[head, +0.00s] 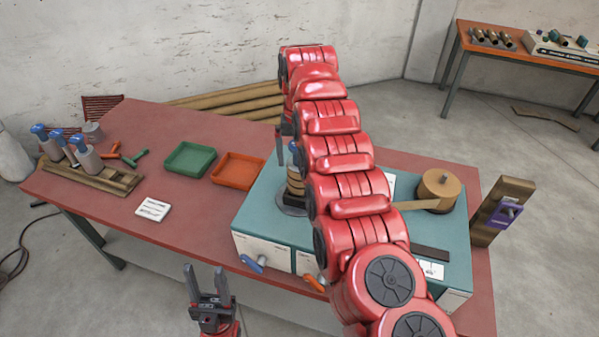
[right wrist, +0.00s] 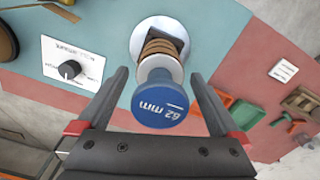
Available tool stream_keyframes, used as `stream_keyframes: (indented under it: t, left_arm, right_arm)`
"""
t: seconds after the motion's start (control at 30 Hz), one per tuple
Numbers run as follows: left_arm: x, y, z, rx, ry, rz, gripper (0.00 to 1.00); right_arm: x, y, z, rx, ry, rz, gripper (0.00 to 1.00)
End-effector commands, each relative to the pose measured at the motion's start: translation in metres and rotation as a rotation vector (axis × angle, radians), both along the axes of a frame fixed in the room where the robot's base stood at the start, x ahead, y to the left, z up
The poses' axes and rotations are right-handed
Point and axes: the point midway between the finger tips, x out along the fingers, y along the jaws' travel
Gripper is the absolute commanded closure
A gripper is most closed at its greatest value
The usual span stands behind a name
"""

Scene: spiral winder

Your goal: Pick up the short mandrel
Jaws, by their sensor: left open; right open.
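A mandrel with a blue cap marked "62 mm" (right wrist: 160,99) stands on the machine's spindle, with brown rings around its shaft. In the head view its rings (head: 294,183) show beside my right arm, which partly hides it. My right gripper (right wrist: 158,73) is open, with the blue cap between its fingers and gaps on both sides. Several grey mandrels with blue caps (head: 88,158) stand at the wooden rack (head: 110,180) on the left of the table. I cannot tell which mandrel is the short one. My left gripper (head: 209,268) is open and empty, in front of the table.
A green tray (head: 190,160) and an orange tray (head: 238,170) lie left of the teal machine (head: 268,212). A white card (head: 153,209) lies near the front. A brown roll (head: 440,190) sits on the machine's right. The red tabletop between card and machine is clear.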

Motion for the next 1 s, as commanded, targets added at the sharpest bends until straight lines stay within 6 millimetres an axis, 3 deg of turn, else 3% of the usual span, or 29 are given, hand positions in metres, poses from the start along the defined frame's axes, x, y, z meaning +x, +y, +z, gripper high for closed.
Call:
stream_keyframes:
  t: [0.03, 0.13, 0.3, 0.5, 1.0]
  left_arm:
    - [0.0, 0.0, 0.014, 0.0, 0.0, 0.0, 0.5]
    - [0.0, 0.0, 0.029, 0.0, 0.0, 0.0, 0.5]
    - [0.0, 0.0, 0.034, 0.0, 0.0, 0.0, 0.5]
    - [0.0, 0.0, 0.032, 0.0, 0.0, 0.0, 0.5]
    - [0.0, 0.0, 0.032, 0.0, 0.0, 0.0, 0.5]
  right_arm:
    - [0.001, -0.002, 0.0, -0.002, 0.004, -0.002, 0.0]
    - [0.005, -0.003, -0.014, -0.002, 0.007, -0.002, 0.0]
    - [0.005, 0.0, -0.039, 0.0, 0.0, 0.001, 0.0]
    - [0.006, 0.0, -0.041, 0.001, -0.001, 0.001, 0.02]
    - [0.006, 0.0, -0.041, 0.001, 0.0, 0.001, 0.92]
